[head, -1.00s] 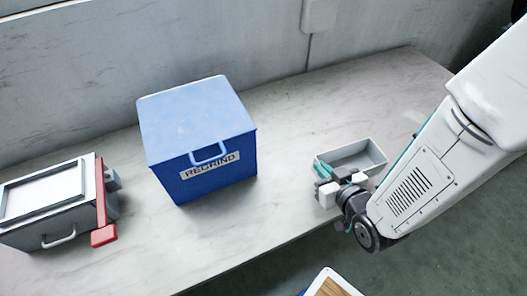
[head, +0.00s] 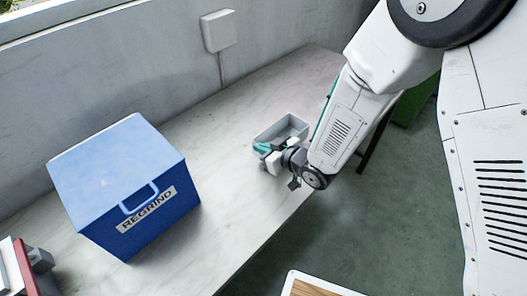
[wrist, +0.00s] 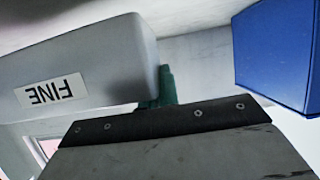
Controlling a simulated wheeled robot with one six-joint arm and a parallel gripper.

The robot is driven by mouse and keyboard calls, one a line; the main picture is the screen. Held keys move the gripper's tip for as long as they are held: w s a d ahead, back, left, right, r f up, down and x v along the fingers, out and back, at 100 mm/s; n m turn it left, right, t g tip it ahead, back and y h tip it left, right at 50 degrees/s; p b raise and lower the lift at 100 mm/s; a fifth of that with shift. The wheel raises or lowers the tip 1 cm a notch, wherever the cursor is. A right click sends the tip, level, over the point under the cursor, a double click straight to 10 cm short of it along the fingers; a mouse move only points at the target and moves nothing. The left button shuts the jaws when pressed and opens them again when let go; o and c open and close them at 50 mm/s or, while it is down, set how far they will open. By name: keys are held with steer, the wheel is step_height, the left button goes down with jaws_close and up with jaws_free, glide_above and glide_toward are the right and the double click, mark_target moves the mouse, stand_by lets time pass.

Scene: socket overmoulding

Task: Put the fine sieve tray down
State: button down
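The fine sieve tray is a small grey open box (head: 294,121), seen over the far right part of the pale table (head: 225,120). My gripper (head: 262,149) is at its near left end, with a teal finger at its wall. In the wrist view the tray's smooth grey side (wrist: 120,60) bears an upside-down FINE label. A green fingertip (wrist: 167,85) presses beside its end, and the gripper seems shut on that wall. The other finger is hidden. I cannot tell whether the tray's underside touches the table.
A blue lidded REGRIND bin (head: 120,185) stands left of the tray; it also shows in the wrist view (wrist: 280,55). A grey and red device (head: 25,268) is at the lower left. Bare table lies between bin and tray. A wood-topped, white-edged surface (head: 315,287) shows at the bottom.

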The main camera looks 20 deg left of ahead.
steer(key=shift+w+a, duration=0.1)
steer(key=shift+w, duration=0.55)
steer(key=shift+w+f, duration=0.15)
steer(key=shift+f, duration=0.75)
steer(key=shift+w+f, duration=0.1)
steer(key=shift+f, duration=0.8)
steer(key=shift+f, duration=0.15)
steer(key=c, duration=1.7)
jaws_free()
steer(key=shift+d+r, duration=0.2)
steer(key=shift+r, duration=0.05)
steer(key=v, duration=1.1)
steer(key=shift+s+d, duration=0.2)
